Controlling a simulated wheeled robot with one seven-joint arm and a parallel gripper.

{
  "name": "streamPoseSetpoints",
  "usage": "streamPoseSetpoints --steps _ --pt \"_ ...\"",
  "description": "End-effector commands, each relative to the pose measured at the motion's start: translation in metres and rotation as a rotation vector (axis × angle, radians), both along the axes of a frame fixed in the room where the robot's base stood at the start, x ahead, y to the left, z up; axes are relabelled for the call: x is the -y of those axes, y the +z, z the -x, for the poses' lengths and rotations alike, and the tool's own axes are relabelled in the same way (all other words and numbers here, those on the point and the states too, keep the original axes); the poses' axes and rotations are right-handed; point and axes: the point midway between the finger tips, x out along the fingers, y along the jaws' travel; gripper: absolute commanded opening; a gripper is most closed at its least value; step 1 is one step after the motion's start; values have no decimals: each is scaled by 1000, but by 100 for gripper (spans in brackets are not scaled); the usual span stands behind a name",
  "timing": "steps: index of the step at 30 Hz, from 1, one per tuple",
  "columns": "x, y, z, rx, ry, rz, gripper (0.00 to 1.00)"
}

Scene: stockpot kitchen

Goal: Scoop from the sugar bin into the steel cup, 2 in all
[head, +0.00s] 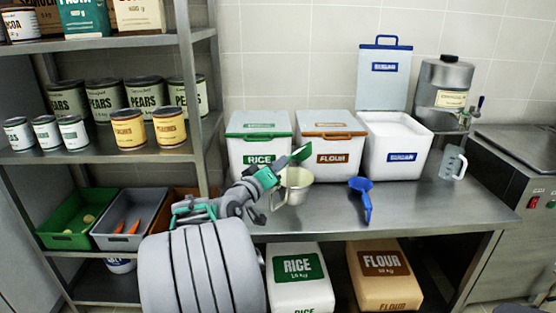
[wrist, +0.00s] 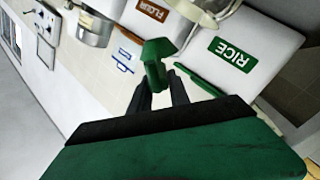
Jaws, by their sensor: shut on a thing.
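The sugar bin (head: 402,160) is a white tub with a blue label at the right of the row, its lid (head: 384,85) raised behind it; its contents are hard to tell from its white walls. My gripper (head: 282,166) is shut on a green scoop (head: 301,154), held beside and above the cup's rim. In the wrist view the green scoop (wrist: 157,62) sits between the dark fingers. Whether it holds anything is hidden.
A blue scoop (head: 362,196) lies on the counter (head: 420,205) before the sugar bin. The rice bin (head: 258,150) and flour bin (head: 332,155) are closed. A clear jug (head: 453,163) and a steel dispenser (head: 443,85) stand right. Shelves (head: 204,100) rise left.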

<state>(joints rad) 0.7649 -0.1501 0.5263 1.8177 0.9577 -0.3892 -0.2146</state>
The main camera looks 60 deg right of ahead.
Motion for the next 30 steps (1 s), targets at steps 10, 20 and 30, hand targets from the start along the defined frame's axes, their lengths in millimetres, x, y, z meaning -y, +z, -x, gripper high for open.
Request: streamPoseSetpoints --steps 10,20,30 --pt "0 5 -6 -147 1 -7 0" --pt "1 0 -17 -371 2 -19 0" --pt "1 -7 -29 -630 2 -32 0"
